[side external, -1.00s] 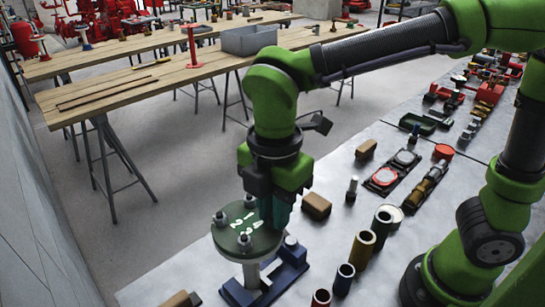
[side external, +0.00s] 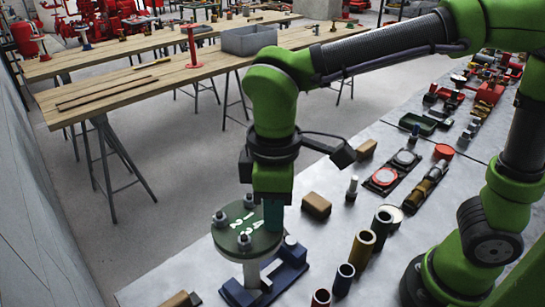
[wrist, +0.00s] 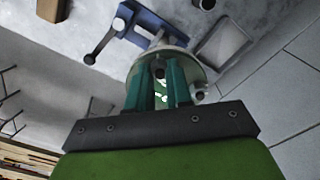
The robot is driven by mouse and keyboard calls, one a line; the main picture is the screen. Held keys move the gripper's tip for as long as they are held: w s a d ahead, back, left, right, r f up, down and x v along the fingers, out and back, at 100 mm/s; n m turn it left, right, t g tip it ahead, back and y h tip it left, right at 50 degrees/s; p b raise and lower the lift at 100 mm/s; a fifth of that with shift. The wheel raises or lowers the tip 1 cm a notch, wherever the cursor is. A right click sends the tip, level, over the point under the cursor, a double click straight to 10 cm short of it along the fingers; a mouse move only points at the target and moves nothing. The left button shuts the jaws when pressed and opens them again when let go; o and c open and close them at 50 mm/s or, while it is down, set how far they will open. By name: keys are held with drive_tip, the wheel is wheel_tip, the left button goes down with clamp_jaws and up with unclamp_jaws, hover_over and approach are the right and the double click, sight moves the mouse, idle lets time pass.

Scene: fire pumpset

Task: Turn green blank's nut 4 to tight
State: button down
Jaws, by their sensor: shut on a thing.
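The green blank (side external: 246,232) is a round flange disc on a pale post, with white numerals on its top and stud nuts around its rim. In the side view my gripper (side external: 273,218) points down at the rim beside the numeral 4. Its teal fingers are shut on nut 4, which they hide. Other nuts show at the disc's left (side external: 220,218), back (side external: 249,202) and front (side external: 243,241). In the wrist view the teal fingers of my gripper (wrist: 162,72) reach over the disc (wrist: 183,56), with numerals visible between them.
A blue vise (side external: 286,272) stands at the post's foot. A brown block (side external: 316,206), a bolt (side external: 351,189) and several upright sleeves (side external: 361,248) stand to the right on the grey table. Wooden benches (side external: 160,80) are behind, across an open floor.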

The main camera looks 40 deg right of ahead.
drive_tip(key=m, duration=0.5)
drive_tip(key=shift+m, duration=0.3)
drive_tip(key=m, duration=0.5)
idle(0.4)
drive_tip(key=c, duration=1)
unclamp_jaws()
wheel_tip(320, 180, up, 17)
drive_tip(key=shift+f, duration=0.1)
